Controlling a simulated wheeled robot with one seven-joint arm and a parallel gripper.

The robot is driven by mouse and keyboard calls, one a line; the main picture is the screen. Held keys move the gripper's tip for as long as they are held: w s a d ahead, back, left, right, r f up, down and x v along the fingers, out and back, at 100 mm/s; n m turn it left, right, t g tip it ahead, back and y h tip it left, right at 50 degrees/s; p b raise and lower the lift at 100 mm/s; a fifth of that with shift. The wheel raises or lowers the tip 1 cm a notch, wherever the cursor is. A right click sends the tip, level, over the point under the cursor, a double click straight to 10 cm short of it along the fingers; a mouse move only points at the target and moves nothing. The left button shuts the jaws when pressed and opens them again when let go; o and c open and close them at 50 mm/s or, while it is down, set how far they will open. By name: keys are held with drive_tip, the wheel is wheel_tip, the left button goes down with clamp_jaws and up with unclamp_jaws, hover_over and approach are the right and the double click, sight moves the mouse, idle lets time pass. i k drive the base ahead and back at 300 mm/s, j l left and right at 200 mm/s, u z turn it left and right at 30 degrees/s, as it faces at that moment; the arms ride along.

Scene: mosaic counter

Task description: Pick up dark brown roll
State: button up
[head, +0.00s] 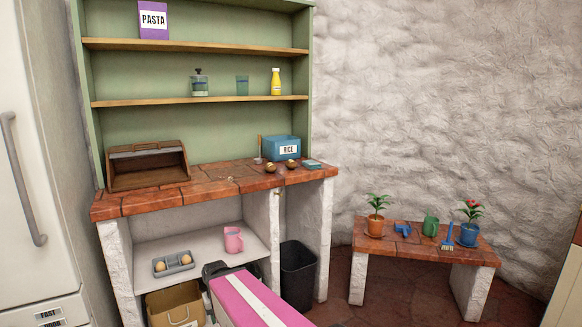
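I cannot make out a clearly dark brown roll. Two small light brown round things, possibly rolls, sit in a grey tray (160,272) on the white shelf under the counter; one is on the left (158,266) and one on the right (186,260). Two small round brownish-gold things, one on the left (270,168) and one on the right (291,164), are on the tiled counter (222,187); I cannot tell what they are. A brown wooden bread box (147,180) stands at the counter's left; its inside is too dark to read.
A blue rice box (283,149) stands at the counter's back right. A pink mug (233,240) is near the grey tray. A black bin (298,275) stands below. A low tiled bench (430,250) with potted plants is at right. The counter's middle is clear.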

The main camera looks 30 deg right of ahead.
sight(291, 165)
drive_tip(key=l+u, duration=0.1)
drive_tip(key=u, duration=0.4)
drive_tip(key=k+l+u, duration=0.1)
drive_tip(key=l+u, duration=0.15)
drive_tip(key=k+l+u, duration=0.1)
drive_tip(key=l+u, duration=0.15)
drive_tip(key=l, duration=0.2)
drive_tip(key=k+l+u, duration=0.3)
drive_tip(key=l+u, duration=0.15)
drive_tip(key=l, duration=0.15)
